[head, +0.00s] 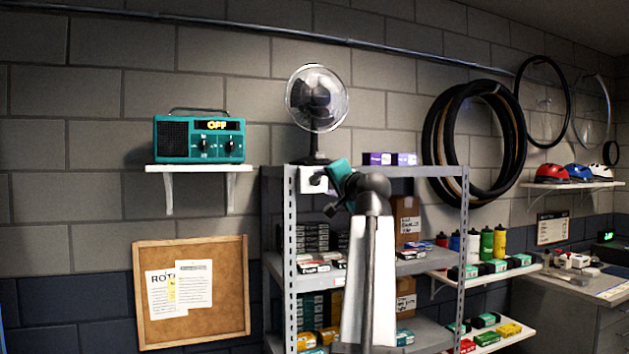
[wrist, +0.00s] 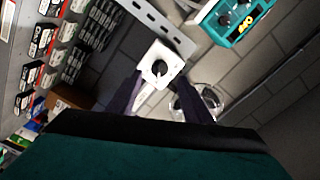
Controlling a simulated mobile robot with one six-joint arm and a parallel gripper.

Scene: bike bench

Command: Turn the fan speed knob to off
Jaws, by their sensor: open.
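The fan (head: 317,97) stands on top of the grey shelf unit, with a round wire cage. A white box (head: 304,187) sits at its foot on the shelf's front, partly hidden by my gripper. In the wrist view this white box (wrist: 173,54) faces me with a dark round knob (wrist: 159,68) that has a pale mark. The knob's exact setting is too small to read. My gripper (wrist: 158,80) is open, its dark fingers either side of the knob's line of sight. I cannot tell whether they touch it. In the head view my gripper (head: 323,194) is right by the box.
A teal radio (head: 173,140) reading OFF sits on a white wall shelf left of the fan. The shelf unit's upright (head: 288,240) and top edge are close to my arm. Purple boxes (head: 377,159) stand right of the fan on the top shelf.

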